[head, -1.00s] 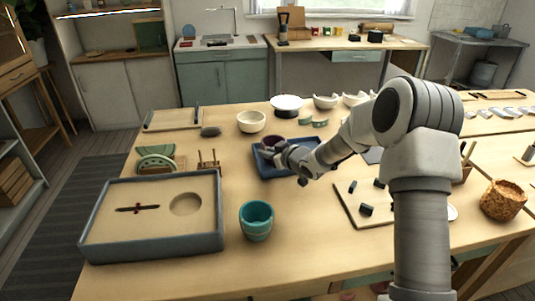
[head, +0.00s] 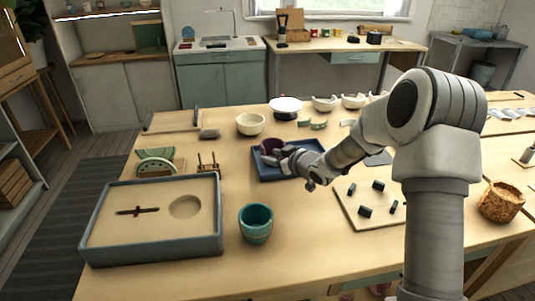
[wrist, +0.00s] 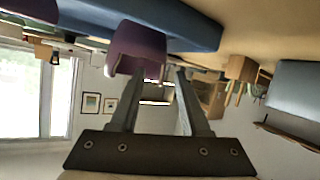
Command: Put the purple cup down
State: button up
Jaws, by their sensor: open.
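The purple cup (head: 270,145) stands upright on the blue tray (head: 263,174) in the middle of the table. It also shows in the wrist view (wrist: 138,48), where the picture is upside down and the cup rests on the blue tray (wrist: 190,28). My gripper (head: 281,157) is at the cup's near right side in the head view. In the wrist view my gripper (wrist: 156,76) is open, with its fingertips close to the cup and nothing held between them. Part of the cup is hidden behind the fingers in the head view.
A grey-rimmed sand tray (head: 150,253) and a teal cup (head: 256,222) stand at the front left. A cream bowl (head: 250,123) is behind the blue tray. A pale board (head: 347,211) with dark pieces lies to its right. Bare table lies in front of the blue tray.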

jog(key=p+v, duration=0.1)
jog(key=v, duration=0.7)
jog(key=shift+s+d+r, duration=0.15)
jog(key=shift+r, duration=0.05)
jog(key=s+d+r+m+g+h, duration=0.1)
jog(key=s+d+r+m+h, duration=0.4)
jog(key=s+d+r+h, duration=0.55)
jog(key=s+r+m+g+y, duration=0.3)
jog(key=s+m+g, duration=0.1)
jog(key=s, duration=2.1)
notch_tip(320, 180, up, 12)
jog(key=p, duration=1.2)
jog(key=shift+w+a+r, duration=0.15)
jog(key=shift+w+a, duration=0.1)
jog(key=shift+h, duration=0.25)
jog(key=shift+a, duration=0.1)
